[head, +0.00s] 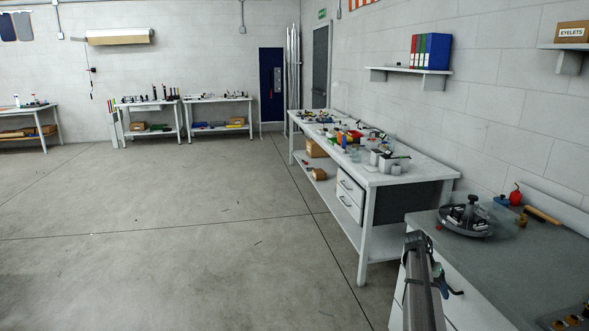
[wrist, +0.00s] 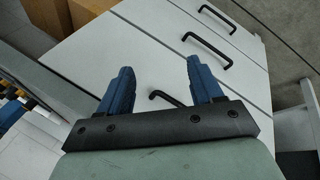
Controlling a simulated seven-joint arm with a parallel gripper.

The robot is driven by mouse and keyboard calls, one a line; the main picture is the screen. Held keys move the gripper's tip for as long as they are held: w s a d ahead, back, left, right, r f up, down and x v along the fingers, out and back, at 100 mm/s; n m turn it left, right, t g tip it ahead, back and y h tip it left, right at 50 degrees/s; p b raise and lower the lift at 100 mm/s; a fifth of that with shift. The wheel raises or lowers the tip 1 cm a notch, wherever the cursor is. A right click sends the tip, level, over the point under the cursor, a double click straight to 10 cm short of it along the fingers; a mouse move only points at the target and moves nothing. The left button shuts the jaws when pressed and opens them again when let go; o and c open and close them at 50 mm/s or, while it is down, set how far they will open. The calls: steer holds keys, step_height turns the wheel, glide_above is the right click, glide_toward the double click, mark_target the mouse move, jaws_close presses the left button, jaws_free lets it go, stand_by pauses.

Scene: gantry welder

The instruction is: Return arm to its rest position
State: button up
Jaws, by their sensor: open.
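My gripper (wrist: 160,66) shows in the wrist view with its two blue fingers apart and nothing between them. Beyond the fingers is a white drawer cabinet (wrist: 110,62) with several black bar handles (wrist: 208,47). One handle appears between the fingers in the picture; I cannot tell how far away it is. In the head view a long grey and black part, seemingly my arm, rises from the bottom edge beside the white drawer front (head: 470,312). The gripper's fingers cannot be made out clearly there.
A white workbench (head: 420,172) with many small items stands beyond. The concrete floor (head: 190,240) at left is open.

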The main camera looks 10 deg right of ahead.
steer(key=s+a+f+n+y, duration=0.15)
steer(key=s+a+f, duration=0.25)
steer(key=a+f, duration=0.5)
steer(key=s+a+f+n+g, duration=0.1)
steer(key=s+a+f+n, duration=0.3)
steer(key=a+f, duration=0.5)
steer(key=s+a+f+n+y, duration=0.1)
steer(key=s+a+f, duration=0.4)
steer(key=a+f, duration=0.4)
steer(key=s+a+f+n+g, duration=0.1)
steer(key=s+a+f, duration=0.2)
steer(key=s+a, duration=0.3)
steer(key=s+a+f+n+g+y, duration=0.1)
steer(key=s+a, duration=0.5)
steer(key=s, duration=0.7)
steer(key=s+a+f+n+y, duration=0.1)
steer(key=s+a+f+n, duration=0.1)
steer(key=s+a+f, duration=0.4)
steer(key=s+a, duration=0.1)
steer(key=s, duration=0.3)
steer(key=shift+g, duration=0.4)
